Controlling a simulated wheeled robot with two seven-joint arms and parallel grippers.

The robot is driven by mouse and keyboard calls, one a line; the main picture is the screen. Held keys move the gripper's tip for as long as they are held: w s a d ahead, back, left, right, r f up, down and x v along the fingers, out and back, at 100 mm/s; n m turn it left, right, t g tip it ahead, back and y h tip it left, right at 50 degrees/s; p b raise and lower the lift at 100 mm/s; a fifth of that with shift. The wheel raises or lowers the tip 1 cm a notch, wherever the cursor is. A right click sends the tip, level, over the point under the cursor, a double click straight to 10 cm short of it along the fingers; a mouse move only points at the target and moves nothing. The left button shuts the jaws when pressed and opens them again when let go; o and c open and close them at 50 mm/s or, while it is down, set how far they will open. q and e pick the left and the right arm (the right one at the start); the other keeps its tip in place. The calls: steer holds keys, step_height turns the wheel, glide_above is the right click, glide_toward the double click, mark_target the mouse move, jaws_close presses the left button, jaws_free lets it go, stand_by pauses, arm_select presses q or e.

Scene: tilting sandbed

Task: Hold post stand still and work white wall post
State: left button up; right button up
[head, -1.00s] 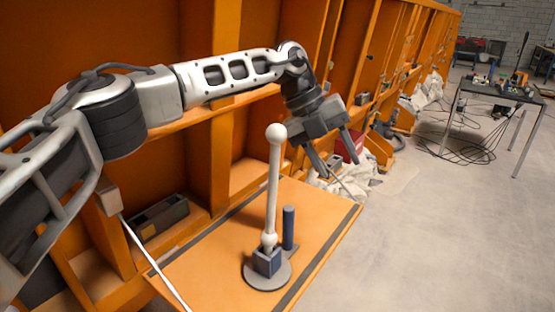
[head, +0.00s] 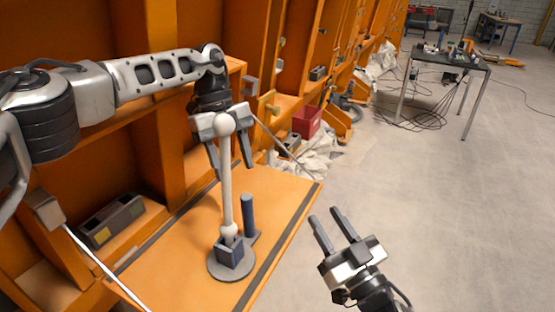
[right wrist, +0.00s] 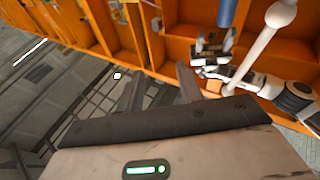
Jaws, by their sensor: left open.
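The white wall post (head: 226,188) is a slim upright rod with a ball at its top and another near its foot. Its foot sits in the blue square socket of the post stand (head: 216,272), a round grey base with a short blue upright cylinder (head: 248,215) beside the socket. My left gripper (head: 233,171) is open, pointing down, its fingers seen on either side of the upper post; whether it touches the post I cannot tell. My right gripper (head: 325,214) is open and empty, right of the stand. The post also shows in the right wrist view (right wrist: 262,47).
The stand is on an orange board (head: 275,190) with dark edge strips. An orange frame wall rises behind it. A grey block box (head: 112,220) lies at left, a red bin (head: 307,121) and pale sheeting beyond. A dark table (head: 450,60) stands far off; the floor at right is clear.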

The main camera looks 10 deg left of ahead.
arm_select(q)
glide_toward(252, 227)
steer(key=x, duration=0.7)
arm_select(e)
steer(key=a+r+n+g+h, duration=0.1)
steer(key=a+r+n+g, duration=0.4)
steer(key=n+g, duration=0.3)
steer(key=w+a+r+n+g+h, duration=0.1)
steer(key=a+r+n+g, duration=0.3)
steer(key=r+n+g, duration=0.4)
steer(key=g, duration=0.6)
steer(key=shift+a+h, duration=0.3)
steer(key=shift+a, duration=0.1)
